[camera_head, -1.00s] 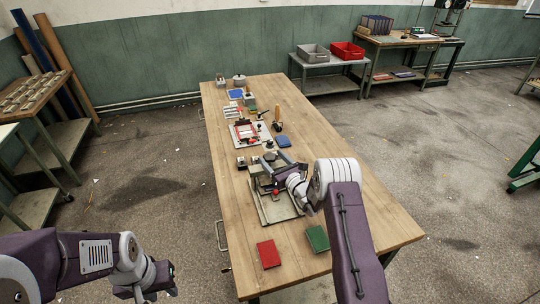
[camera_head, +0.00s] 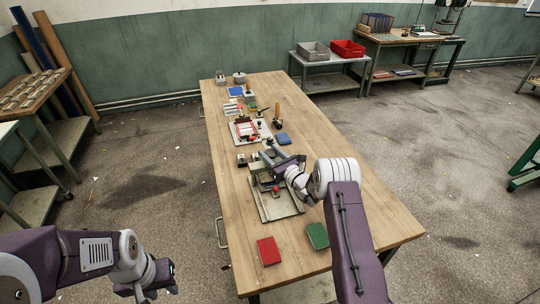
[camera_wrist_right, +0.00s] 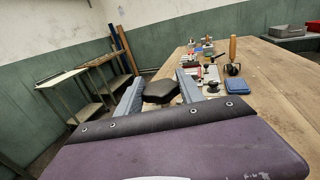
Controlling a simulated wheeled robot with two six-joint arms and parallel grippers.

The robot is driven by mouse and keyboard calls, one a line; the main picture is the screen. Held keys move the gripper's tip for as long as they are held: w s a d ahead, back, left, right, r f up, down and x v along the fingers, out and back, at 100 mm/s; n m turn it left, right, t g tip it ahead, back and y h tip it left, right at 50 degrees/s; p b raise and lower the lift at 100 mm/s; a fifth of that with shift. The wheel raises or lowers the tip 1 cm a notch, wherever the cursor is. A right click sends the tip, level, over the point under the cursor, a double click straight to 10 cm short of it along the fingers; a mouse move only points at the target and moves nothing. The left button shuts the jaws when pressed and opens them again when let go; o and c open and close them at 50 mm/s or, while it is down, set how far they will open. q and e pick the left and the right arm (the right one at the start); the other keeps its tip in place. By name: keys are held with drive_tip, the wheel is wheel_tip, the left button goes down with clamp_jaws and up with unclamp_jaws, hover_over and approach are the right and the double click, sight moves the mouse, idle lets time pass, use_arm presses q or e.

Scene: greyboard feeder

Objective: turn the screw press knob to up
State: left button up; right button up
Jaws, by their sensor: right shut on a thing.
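The screw press (camera_head: 283,207) stands on the wooden table, with a grey base plate and upright frame partly covered by my right arm. My right gripper (camera_head: 274,158) is at the top of the press. In the right wrist view, its two grey-blue fingers (camera_wrist_right: 158,88) are on either side of the dark, angular press knob (camera_wrist_right: 160,93) and shut on it. In the head view the knob is mostly hidden by the gripper. My left gripper (camera_head: 155,285) hangs at the lower left, away from the table; its fingers are too unclear to tell their opening.
A red book-like block (camera_head: 268,251) and a green one (camera_head: 317,236) lie near the front edge. Beyond the press are a blue pad (camera_head: 283,138), a tool with a wooden handle (camera_head: 277,113) and a white-and-red fixture (camera_head: 247,130). The table's right side is clear.

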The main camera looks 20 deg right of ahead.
drive_tip(key=n+g+y+b, duration=0.1)
drive_tip(key=b, duration=0.1)
drive_tip(key=n+g+y+b, duration=0.1)
drive_tip(key=y+b, duration=0.1)
drive_tip(key=n+g+y+b, duration=0.1)
drive_tip(key=n+y+b, duration=0.1)
drive_tip(key=shift+f, duration=0.3)
drive_tip(key=shift+n+g+y+b, duration=0.4)
drive_tip(key=shift+g+y+b, duration=0.1)
drive_tip(key=shift+y+b, duration=0.2)
drive_tip(key=shift+r+n+g+y+b, duration=0.3)
drive_tip(key=shift+n+g+y+b, duration=0.1)
drive_tip(key=shift+g, duration=0.1)
drive_tip(key=o, duration=1.4)
drive_tip(key=shift+s, duration=0.1)
